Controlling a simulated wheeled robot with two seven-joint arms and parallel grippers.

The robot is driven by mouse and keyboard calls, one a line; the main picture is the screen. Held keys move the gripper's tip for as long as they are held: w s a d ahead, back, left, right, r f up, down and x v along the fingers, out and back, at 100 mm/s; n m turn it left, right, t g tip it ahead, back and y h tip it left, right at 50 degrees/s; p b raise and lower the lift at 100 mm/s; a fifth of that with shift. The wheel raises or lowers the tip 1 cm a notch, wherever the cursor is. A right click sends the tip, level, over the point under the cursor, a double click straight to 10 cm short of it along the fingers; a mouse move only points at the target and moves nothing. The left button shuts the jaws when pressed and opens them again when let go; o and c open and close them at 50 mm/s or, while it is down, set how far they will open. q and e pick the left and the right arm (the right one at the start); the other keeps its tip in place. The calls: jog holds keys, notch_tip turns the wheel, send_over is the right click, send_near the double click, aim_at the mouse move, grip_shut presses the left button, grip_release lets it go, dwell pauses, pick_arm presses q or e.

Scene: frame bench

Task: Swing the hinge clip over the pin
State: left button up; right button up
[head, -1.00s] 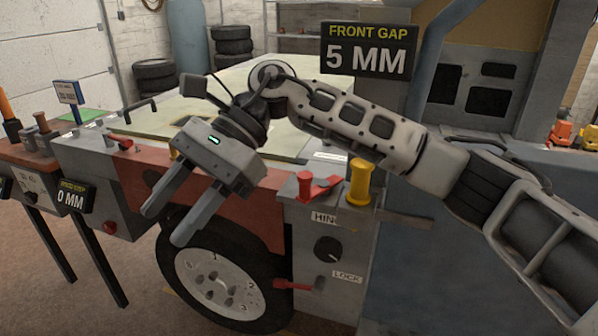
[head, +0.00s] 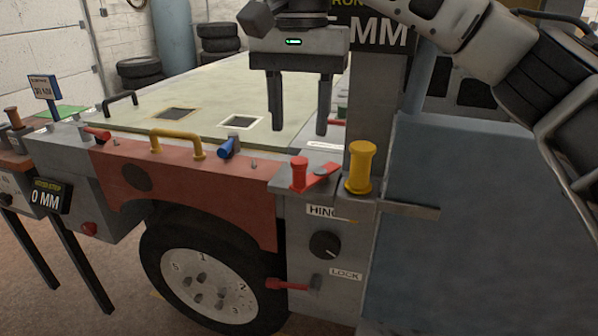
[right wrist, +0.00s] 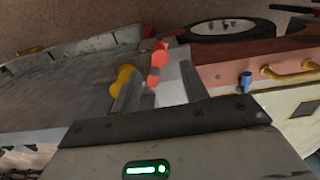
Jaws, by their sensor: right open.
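The red hinge clip (head: 322,176), with an upright red knob at its left end, lies on the grey block above the partly hidden "HING" label. A yellow flanged pin (head: 360,168) stands upright just right of it; the clip's right end points towards the pin and looks apart from it. My right gripper (head: 300,128) is open and empty, fingers pointing down, above and behind the clip in the head view. In the right wrist view the red clip (right wrist: 158,60) shows between the fingers, with the yellow pin (right wrist: 123,80) beside the left finger. My left gripper is not in view.
A red panel (head: 200,187) carries a yellow handle (head: 178,140) and a blue latch (head: 229,146). A dark knob (head: 324,245) and a red lock lever (head: 290,284) are on the block's front. A tall grey post rises behind the pin.

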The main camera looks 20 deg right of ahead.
aim_at(299, 161)
notch_tip(299, 161, down, 8)
jog(key=shift+r, duration=0.2)
grip_shut()
